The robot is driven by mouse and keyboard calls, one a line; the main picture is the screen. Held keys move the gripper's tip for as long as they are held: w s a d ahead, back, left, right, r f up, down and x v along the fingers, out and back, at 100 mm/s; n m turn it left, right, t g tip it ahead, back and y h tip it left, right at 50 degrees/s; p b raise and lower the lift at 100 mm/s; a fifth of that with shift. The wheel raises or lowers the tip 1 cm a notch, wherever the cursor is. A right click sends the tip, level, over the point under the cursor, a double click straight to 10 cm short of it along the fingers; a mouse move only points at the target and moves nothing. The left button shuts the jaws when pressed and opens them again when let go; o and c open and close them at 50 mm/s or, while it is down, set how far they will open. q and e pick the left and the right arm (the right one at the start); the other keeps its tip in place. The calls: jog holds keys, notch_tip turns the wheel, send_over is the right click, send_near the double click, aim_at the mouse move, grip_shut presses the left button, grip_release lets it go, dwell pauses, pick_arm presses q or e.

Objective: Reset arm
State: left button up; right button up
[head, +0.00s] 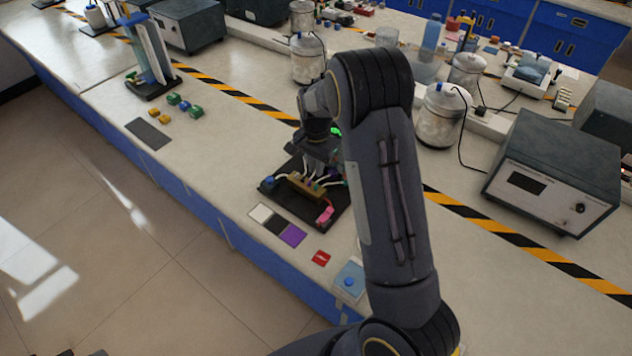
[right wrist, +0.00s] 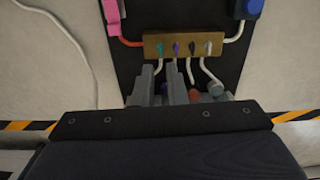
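My right arm crosses the head view from the bottom to the middle. Its gripper (head: 322,152) points down over a black board (head: 333,210) on the bench, partly hidden by the wrist. In the right wrist view its two grey fingers (right wrist: 161,85) stand a narrow gap apart, with no object clearly held between them. They are just below a brown terminal block (right wrist: 183,46) with several coloured plugs and white wires. The block also shows in the head view (head: 307,187). My left gripper is not in view.
A pink clip (head: 325,214) and a blue part (head: 268,184) are on the board. White, black and purple squares (head: 291,235), a red card (head: 321,258) and a blue-button box (head: 349,281) lie in front. Glass jars (head: 441,115) and a power supply (head: 545,190) stand to the right.

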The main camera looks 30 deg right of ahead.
jog(key=shift+r, duration=0.3)
jog(key=s+a+r+n+t+y, duration=0.2)
jog(key=s+a+r+n, duration=0.1)
jog(key=s+r, duration=0.45)
jog(key=s+a+r+n+t+y, duration=0.1)
jog(key=s+a+r+n+y, duration=0.15)
jog(key=s+r, duration=0.5)
jog(key=s+a+n+t, duration=0.1)
jog(key=s+a+n, duration=0.2)
jog(key=s, duration=0.4)
jog(key=s+a+n+t, duration=0.1)
jog(key=s+a+n, duration=0.2)
jog(key=s, duration=0.4)
jog(key=shift+r+t+h, duration=0.25)
jog(key=shift+t+h, duration=0.05)
jog(key=shift+h, duration=0.05)
